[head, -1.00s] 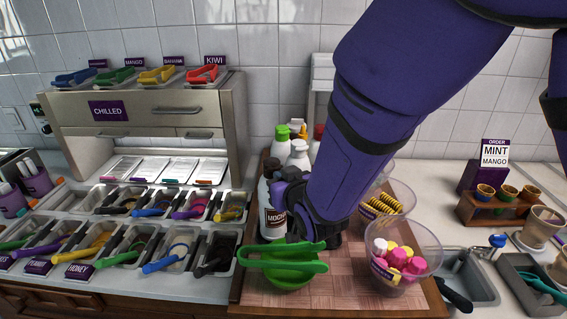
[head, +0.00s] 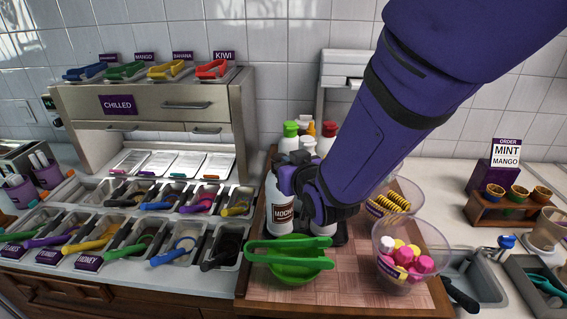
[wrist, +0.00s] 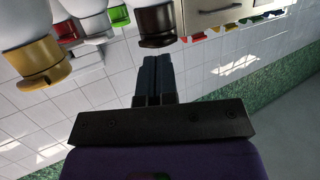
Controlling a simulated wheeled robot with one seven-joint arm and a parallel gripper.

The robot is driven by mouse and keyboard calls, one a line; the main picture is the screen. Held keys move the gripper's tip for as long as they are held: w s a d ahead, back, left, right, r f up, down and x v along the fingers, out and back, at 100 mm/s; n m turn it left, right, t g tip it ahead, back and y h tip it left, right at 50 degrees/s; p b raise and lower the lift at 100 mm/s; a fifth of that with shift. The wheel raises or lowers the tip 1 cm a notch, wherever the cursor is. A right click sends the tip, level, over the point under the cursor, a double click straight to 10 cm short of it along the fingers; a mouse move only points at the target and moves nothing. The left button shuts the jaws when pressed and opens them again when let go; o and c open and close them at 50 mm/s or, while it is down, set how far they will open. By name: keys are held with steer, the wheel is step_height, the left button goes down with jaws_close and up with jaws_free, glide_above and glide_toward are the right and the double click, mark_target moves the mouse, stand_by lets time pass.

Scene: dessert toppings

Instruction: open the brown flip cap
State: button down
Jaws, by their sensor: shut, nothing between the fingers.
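The brown flip cap (wrist: 158,24) shows at the top of the wrist view, which looks upside down. In the head view the cap is hidden or cannot be made out behind my gripper. A white bottle with a dark mocha label (head: 284,214) stands on the wooden board, partly covered by my wrist. My gripper (wrist: 157,60) is shut and empty, its dark fingers side by side. The fingertips appear just short of the cap in the wrist view; whether they touch it I cannot tell. The flap of the cap cannot be clearly seen.
Other bottles stand close behind, with green (head: 290,128), red (head: 329,129) and yellow (wrist: 37,71) caps. A green bowl with tongs (head: 290,262) sits in front. Clear bowls of toppings (head: 413,250) stand right. Topping trays (head: 120,245) fill the left counter.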

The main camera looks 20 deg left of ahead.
stand_by(0.3)
steer(key=shift+w+a+r, duration=0.6)
steer(key=shift+w+a, duration=0.1)
steer(key=shift+w, duration=0.15)
steer(key=shift+w+a, duration=0.2)
steer(key=shift+w, duration=0.05)
steer(key=s+d+r, duration=0.4)
steer(key=s+r, duration=0.1)
steer(key=shift+s+d, duration=0.25)
stand_by(0.5)
